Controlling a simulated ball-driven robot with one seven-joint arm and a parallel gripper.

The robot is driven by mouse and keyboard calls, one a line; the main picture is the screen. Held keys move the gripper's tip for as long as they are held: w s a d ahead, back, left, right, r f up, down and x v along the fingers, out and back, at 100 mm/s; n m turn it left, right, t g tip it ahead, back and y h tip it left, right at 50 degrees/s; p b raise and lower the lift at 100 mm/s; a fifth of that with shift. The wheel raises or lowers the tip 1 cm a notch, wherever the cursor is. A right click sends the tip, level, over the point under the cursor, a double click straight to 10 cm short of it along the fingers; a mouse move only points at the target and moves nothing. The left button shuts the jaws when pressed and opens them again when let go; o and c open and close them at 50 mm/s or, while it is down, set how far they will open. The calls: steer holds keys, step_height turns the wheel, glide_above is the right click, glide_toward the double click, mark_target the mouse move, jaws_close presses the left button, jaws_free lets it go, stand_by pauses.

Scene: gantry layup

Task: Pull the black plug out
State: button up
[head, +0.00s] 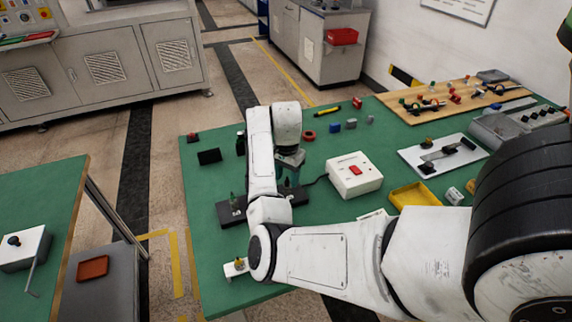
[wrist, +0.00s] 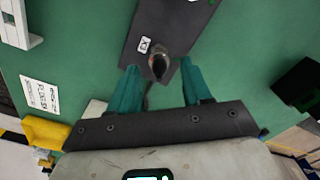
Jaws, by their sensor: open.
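A dark strip-like board (head: 232,213) lies on the green table, partly hidden by my arm in the head view. The board (wrist: 172,20) also shows in the wrist view. There, a dark rounded plug (wrist: 158,66) stands on the board next to a small white label. My gripper (wrist: 159,70) is open, with one teal finger on each side of the plug and visible gaps between. In the head view my gripper (head: 287,176) is over the right part of the board, and the plug cannot be made out clearly there.
A white box with a red switch (head: 355,171) stands right of the board, with a dark cable running toward it. A yellow tray (head: 415,195) lies further right. Small blocks and a red ring (head: 309,136) lie behind. The table's left edge is close to the board.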

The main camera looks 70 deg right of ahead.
steer(key=shift+f, duration=0.7)
steer(key=shift+c, duration=0.3)
jaws_close()
